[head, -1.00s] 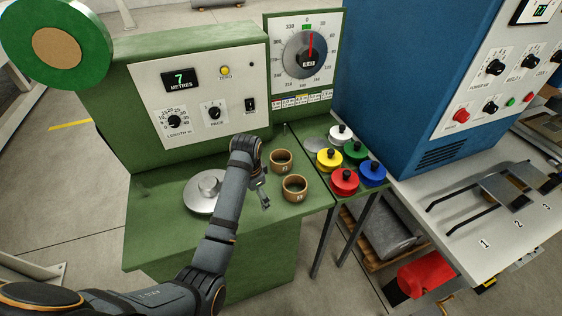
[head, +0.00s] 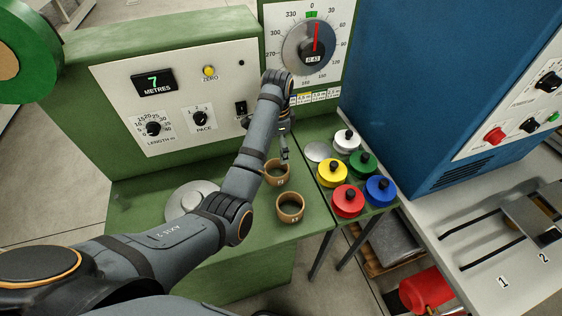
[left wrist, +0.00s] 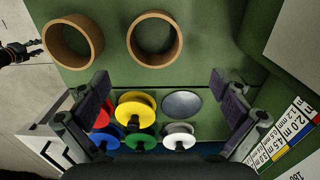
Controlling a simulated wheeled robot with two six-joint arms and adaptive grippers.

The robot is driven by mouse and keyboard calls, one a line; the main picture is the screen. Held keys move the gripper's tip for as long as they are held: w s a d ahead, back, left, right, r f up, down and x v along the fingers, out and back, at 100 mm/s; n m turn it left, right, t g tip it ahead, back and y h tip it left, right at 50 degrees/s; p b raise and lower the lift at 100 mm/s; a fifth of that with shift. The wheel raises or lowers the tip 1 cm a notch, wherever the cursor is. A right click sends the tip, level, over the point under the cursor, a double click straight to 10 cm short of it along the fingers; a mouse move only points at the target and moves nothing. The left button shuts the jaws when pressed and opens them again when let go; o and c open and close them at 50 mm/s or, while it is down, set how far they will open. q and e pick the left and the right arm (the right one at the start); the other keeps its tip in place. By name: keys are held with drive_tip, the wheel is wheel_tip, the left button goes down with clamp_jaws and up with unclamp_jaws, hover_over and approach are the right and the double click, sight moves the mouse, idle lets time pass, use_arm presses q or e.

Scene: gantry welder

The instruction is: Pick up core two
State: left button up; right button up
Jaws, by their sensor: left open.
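Two brown ring-shaped cores stand on the green bench, a rear one (head: 266,179) and a front one (head: 279,211). Their dark markings are too small to read surely, so I cannot tell which is core two. In the left wrist view the rear core (left wrist: 178,43) is upper middle and the front core (left wrist: 72,62) upper left, both open-topped and empty. My left gripper (head: 285,153) is above and just behind the rear core. Its fingers (left wrist: 160,78) are wide apart with nothing between them. My right gripper (left wrist: 34,49) shows small at the left edge of the left wrist view.
Several coloured spools, such as the yellow one (head: 331,175) and red one (head: 347,203), stand right of the cores by a silver disc (head: 317,151). A metal turntable (head: 185,196) is at left. The green panel (head: 185,90) and dial (head: 310,48) rise behind.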

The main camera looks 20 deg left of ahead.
sight(276, 167)
drive_tip(key=s+f+b, duration=0.3)
drive_tip(key=s, duration=0.4)
use_arm(q)
drive_tip(key=f+b, duration=0.1)
drive_tip(key=f, duration=0.1)
drive_tip(key=s+f+b, duration=0.1)
drive_tip(key=f, duration=0.2)
drive_tip(key=shift+s, duration=0.1)
drive_tip(key=shift+f+b, duration=0.3)
drive_tip(key=shift+b, duration=0.15)
wheel_tip(276, 167, down, 3)
drive_tip(key=shift+s+a+r+b, duration=0.1)
drive_tip(key=shift+a+r+b, duration=0.05)
drive_tip(key=shift+b, duration=1.1)
drive_tip(key=shift+w+f+p, duration=0.2)
drive_tip(key=shift+f+p, duration=0.4)
drive_tip(key=shift+f, duration=0.3)
drive_tip(key=shift+s+r, duration=0.1)
drive_tip(key=shift+c, duration=1.1)
drive_tip(key=c, duration=0.9)
use_arm(e)
drive_tip(key=w+f, duration=0.2)
drive_tip(key=f, duration=0.1)
drive_tip(key=w+f, duration=0.1)
drive_tip(key=shift+f, duration=0.25)
